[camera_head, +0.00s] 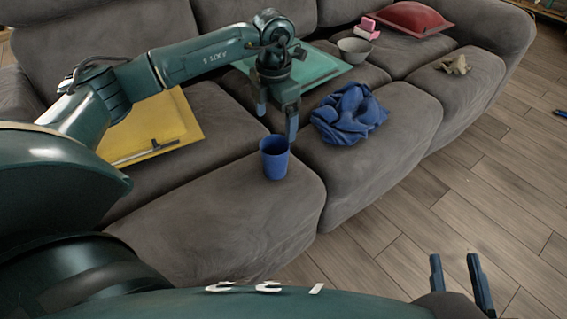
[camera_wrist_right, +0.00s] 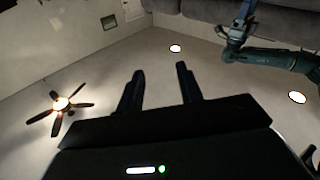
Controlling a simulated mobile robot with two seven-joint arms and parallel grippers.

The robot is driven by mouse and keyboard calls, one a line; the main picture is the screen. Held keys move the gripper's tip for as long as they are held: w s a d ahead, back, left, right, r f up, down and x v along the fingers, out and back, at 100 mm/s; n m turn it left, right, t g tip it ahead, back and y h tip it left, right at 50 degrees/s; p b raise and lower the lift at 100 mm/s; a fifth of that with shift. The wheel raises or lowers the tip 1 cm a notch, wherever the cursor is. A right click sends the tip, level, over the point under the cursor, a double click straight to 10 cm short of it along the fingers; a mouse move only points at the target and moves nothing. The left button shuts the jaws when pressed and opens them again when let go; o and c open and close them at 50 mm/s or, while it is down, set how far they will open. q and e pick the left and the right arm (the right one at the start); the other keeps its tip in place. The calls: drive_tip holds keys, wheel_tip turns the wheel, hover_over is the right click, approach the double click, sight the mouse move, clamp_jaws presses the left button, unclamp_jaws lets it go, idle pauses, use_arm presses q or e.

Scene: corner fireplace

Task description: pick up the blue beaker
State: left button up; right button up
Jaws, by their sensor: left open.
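The blue beaker (camera_head: 274,158) stands upright on the front part of the grey sofa seat in the head view. My left gripper (camera_head: 277,120) is open and points down, just above and behind the beaker in the picture. Its right finger reaches close to the beaker's rim; I cannot tell whether it touches. Nothing is between its fingers. My right gripper (camera_head: 458,275) is low at the right, over the floor, with its fingers apart and empty. Its fingers also show apart in the right wrist view (camera_wrist_right: 160,88), against the ceiling.
A crumpled blue cloth (camera_head: 349,113) lies right of the beaker on the grey sofa (camera_head: 225,215). A yellow cushion (camera_head: 160,128), a teal cushion (camera_head: 318,68), a grey bowl (camera_head: 355,49), pink blocks (camera_head: 368,27), a red cushion (camera_head: 411,18) and a beige item (camera_head: 455,65) lie farther off.

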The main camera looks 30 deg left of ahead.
use_arm(q)
drive_tip(key=b, duration=0.2)
approach(275, 153)
drive_tip(key=shift+s+d+f, duration=0.45)
drive_tip(key=shift+s+f, duration=0.05)
drive_tip(key=shift+s, duration=0.15)
drive_tip(key=shift+s+d+f, duration=0.45)
drive_tip(key=shift+s+f, duration=0.05)
drive_tip(key=shift+s, duration=0.1)
wheel_tip(275, 153, down, 5)
drive_tip(key=shift+a+b, duration=0.15)
drive_tip(key=shift+b, duration=0.95)
drive_tip(key=shift+f, duration=0.15)
drive_tip(key=c, duration=1.1)
use_arm(e)
drive_tip(key=shift+a+m+y, duration=0.4)
drive_tip(key=shift+m+y, duration=0.1)
